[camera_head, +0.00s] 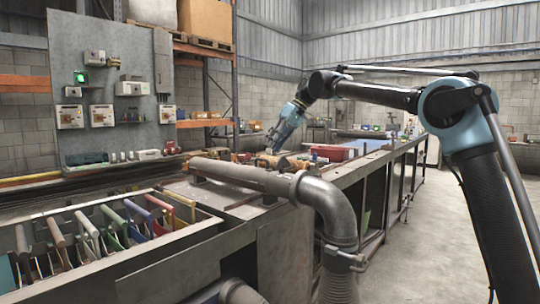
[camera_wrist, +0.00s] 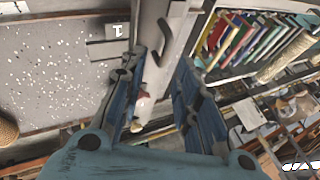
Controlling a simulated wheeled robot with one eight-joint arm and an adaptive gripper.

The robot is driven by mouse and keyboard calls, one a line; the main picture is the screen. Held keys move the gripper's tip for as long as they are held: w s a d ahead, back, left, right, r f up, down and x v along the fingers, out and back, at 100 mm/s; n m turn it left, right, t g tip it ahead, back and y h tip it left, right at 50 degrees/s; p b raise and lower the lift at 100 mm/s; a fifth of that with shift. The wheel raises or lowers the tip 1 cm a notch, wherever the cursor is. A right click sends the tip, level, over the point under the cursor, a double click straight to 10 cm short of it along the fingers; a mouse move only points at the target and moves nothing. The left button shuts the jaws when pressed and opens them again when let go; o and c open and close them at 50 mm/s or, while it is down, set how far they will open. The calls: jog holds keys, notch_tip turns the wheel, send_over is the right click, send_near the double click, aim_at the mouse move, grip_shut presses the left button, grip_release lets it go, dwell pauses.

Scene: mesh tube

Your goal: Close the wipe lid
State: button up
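I cannot make out a wipe container or its lid for certain in either view. My gripper (camera_head: 270,146) hangs at the end of the arm, above the cluttered middle of the long bench (camera_head: 248,208). In the wrist view, the blue fingers of my gripper (camera_wrist: 163,68) stand wide apart and nothing is held. A small whitish object with a dark red part (camera_wrist: 143,101) shows between the fingers, partly hidden by the left one. A pale panel with a dark hooked piece (camera_wrist: 162,42) lies beyond the fingertips.
A thick metal pipe (camera_head: 235,173) runs along the near bench. A rack of coloured panels (camera_head: 130,222) is at left, also in the wrist view (camera_wrist: 240,40). A red box (camera_head: 330,153) sits farther along. A switch board (camera_head: 105,95) stands behind. Open floor (camera_head: 430,240) is at right.

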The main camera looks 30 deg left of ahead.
jog(key=shift+v, duration=2.55)
jog(key=w+d+f+m+t, duration=0.1)
jog(key=w+d+f+m, duration=0.15)
jog(key=d, duration=0.75)
jog(key=w+d+f+m+t, duration=0.1)
jog(key=w+d, duration=0.3)
jog(key=d, duration=0.6)
jog(key=s+d+f+m+t+h, duration=0.15)
jog(key=d+f, duration=0.25)
jog(key=d, duration=0.6)
jog(key=s+d+f+m+t, duration=0.1)
jog(key=d+f+m, duration=0.15)
jog(key=d, duration=0.75)
jog(key=s+d+f+m+t+h, duration=0.1)
jog(key=s+d+f+m, duration=0.1)
jog(key=s+d+f, duration=0.45)
jog(key=s+d+f+m+t+h, duration=0.1)
jog(key=s+d+f+m, duration=0.15)
jog(key=d+f, duration=0.75)
jog(key=s+d+f+m+h, duration=0.2)
jog(key=s+d+f+m, duration=0.1)
jog(key=s+d+f, duration=0.9)
notch_tip(320, 180, down, 4)
jog(key=shift+s+d+f, duration=0.1)
jog(key=shift+s+d, duration=0.25)
jog(key=shift+d, duration=0.45)
